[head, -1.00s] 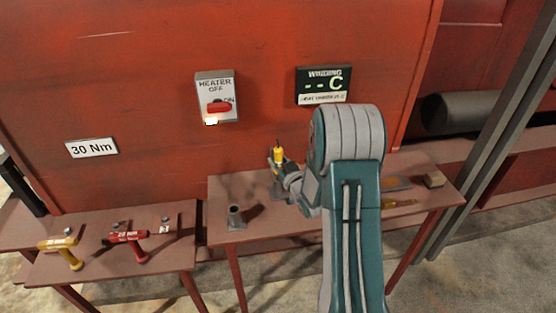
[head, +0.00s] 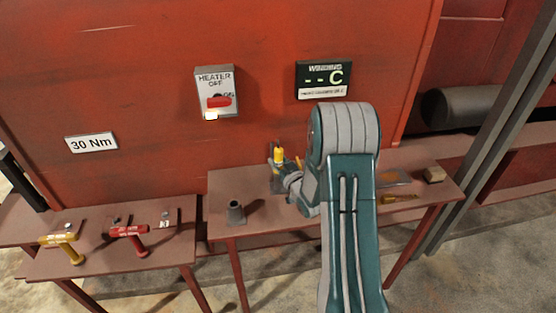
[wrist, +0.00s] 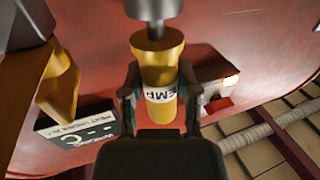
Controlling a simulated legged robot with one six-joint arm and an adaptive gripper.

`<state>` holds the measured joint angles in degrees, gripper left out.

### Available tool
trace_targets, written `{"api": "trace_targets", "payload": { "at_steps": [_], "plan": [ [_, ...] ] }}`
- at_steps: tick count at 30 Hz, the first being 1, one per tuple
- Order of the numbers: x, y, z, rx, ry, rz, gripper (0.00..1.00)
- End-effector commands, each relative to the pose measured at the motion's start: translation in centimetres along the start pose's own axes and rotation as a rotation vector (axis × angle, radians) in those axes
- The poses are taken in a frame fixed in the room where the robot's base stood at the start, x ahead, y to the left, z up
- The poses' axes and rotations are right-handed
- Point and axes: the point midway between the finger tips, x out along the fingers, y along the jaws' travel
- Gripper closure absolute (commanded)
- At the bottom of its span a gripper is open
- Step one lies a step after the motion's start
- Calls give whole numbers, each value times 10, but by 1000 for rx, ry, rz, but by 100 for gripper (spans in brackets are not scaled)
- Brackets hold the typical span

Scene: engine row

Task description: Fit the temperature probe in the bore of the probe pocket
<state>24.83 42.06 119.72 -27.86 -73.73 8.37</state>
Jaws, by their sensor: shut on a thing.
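The temperature probe (head: 279,154) is yellow and shows just above the table's back part in the head view. In the wrist view the probe (wrist: 162,72) has a white label reading "EMP", and a grey round part adjoins its upper end in the picture. My gripper (wrist: 158,98) is shut on the probe, one finger on each side of it. In the head view my gripper (head: 279,168) is partly hidden behind my arm. The probe pocket (head: 236,212), a grey upright tube with a dark open top, stands on the table, left of and nearer than my gripper.
The table (head: 222,188) stands against a red wall. A yellow-handled tool (head: 400,197) and a small block (head: 434,174) lie at its right. A lower table at left holds a yellow tool (head: 62,246) and a red tool (head: 130,234). A heater switch (head: 216,92) is above.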

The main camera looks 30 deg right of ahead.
Motion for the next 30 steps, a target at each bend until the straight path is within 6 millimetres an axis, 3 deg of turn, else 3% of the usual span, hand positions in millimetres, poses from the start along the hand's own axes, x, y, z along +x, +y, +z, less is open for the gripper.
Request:
{"api": "trace_targets", "payload": {
  "at_steps": [20, 21, 23, 30],
  "plan": [
    [0, 0, 14, 0, 0, 0, 100],
    [0, 0, 14, 0, 0, 0, 45],
    [0, 0, 14, 0, 0, 0, 19],
    [0, 0, 14, 0, 0, 0, 19]
  ]
}}
